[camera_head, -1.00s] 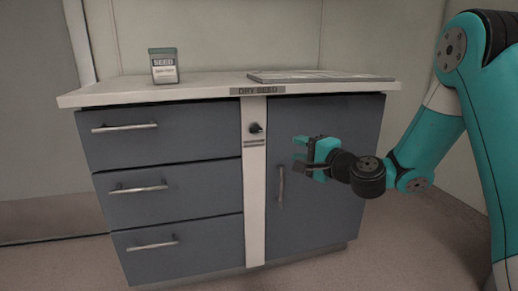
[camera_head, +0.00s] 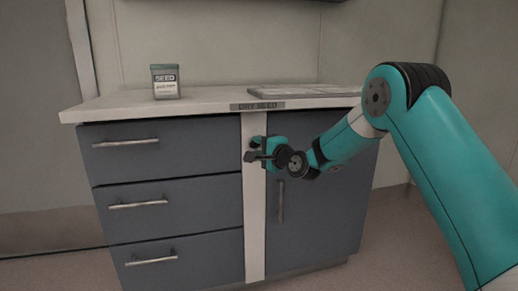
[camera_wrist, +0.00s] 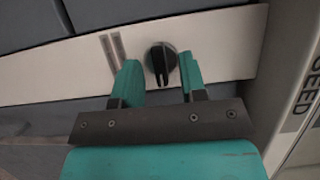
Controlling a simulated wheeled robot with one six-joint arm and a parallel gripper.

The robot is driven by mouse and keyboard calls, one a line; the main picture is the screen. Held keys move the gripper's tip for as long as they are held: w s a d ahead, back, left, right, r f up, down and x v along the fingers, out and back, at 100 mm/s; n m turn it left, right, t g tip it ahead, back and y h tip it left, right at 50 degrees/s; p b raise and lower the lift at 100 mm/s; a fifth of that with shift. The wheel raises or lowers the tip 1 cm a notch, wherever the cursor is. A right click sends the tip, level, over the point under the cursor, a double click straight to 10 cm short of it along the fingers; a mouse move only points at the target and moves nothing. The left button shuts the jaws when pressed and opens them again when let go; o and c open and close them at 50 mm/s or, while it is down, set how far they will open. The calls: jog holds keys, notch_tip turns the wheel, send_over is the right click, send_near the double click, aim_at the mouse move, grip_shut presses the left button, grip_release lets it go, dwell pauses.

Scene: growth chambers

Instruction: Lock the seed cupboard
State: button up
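The seed cupboard (camera_head: 330,215) is a blue-grey unit with a pale worktop and a "DRY SEED" label (camera_head: 257,106). Its right door and left drawers look closed. On the pale centre strip (camera_head: 254,220) is a round black lock knob (camera_wrist: 161,62), seen in the wrist view; my gripper hides it in the head view. My gripper (camera_head: 256,150) is at the upper part of the strip. In the wrist view my gripper (camera_wrist: 160,78) is open, its teal fingers on either side of the knob with gaps showing. I cannot tell how deep the fingertips reach around it.
A seed tin (camera_head: 165,82) stands on the left of the worktop (camera_head: 205,101). A flat grey tray (camera_head: 300,90) lies at its back right. The door handle (camera_head: 281,201) and several drawer handles stick out from the front. Floor shows at the lower right.

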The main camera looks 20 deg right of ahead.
jog(key=shift+w+a, duration=0.1)
jog(key=shift+w, duration=0.05)
jog(key=shift+c, duration=0.5)
grip_shut()
